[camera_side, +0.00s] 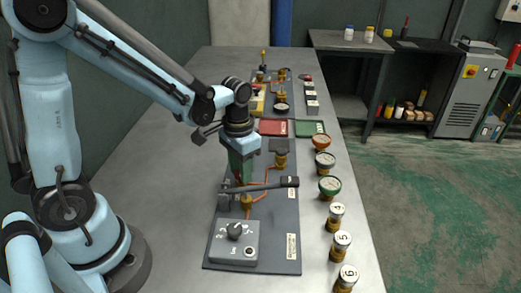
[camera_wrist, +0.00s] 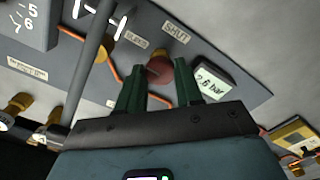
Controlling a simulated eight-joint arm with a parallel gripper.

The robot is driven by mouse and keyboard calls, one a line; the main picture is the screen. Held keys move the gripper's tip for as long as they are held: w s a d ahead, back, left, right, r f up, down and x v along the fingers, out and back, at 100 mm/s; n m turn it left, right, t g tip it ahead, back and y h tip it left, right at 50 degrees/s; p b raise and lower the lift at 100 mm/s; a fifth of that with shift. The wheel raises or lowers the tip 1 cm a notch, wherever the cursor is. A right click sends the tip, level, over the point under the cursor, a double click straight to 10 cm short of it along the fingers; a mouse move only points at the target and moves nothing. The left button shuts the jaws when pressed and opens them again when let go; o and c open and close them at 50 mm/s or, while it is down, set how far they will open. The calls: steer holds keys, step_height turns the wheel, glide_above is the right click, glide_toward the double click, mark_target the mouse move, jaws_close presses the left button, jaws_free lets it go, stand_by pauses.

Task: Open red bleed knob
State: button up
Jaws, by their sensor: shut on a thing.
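The red bleed knob (camera_wrist: 158,68) sits on the grey panel (camera_wrist: 232,76) beside labels that read "BLEED" and "SHUT". My gripper (camera_wrist: 156,78) has its two green fingers on either side of the knob and is shut on it. In the side view my gripper (camera_side: 240,172) points down over the panel (camera_side: 284,250), and the knob is hidden there by the fingers. A small display (camera_wrist: 210,84) next to the knob reads about 2.6 bar.
A long dark lever (camera_side: 262,187) crosses the panel close in front of my gripper. A grey dial box (camera_side: 234,243) is at the near end. Several gauges and numbered canisters (camera_side: 341,243) line the bench's right side. Red (camera_side: 273,128) and green (camera_side: 310,129) plates lie behind.

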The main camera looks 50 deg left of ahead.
steer(key=shift+n, duration=0.3)
stand_by(0.4)
steer(key=o, duration=1)
steer(key=shift+o, duration=0.2)
step_height(320, 180, up, 12)
steer(key=shift+s+d+f+t, duration=0.3)
steer(key=shift+s+t, duration=0.4)
steer(key=shift+t, duration=0.5)
steer(key=shift+s+d+f+t, duration=0.15)
steer(key=shift+s+f+t, duration=0.1)
steer(key=shift+s+t, duration=0.75)
steer(key=shift+s+d+f+t, duration=0.3)
steer(key=shift+s+t, duration=0.15)
steer(key=shift+t, duration=0.95)
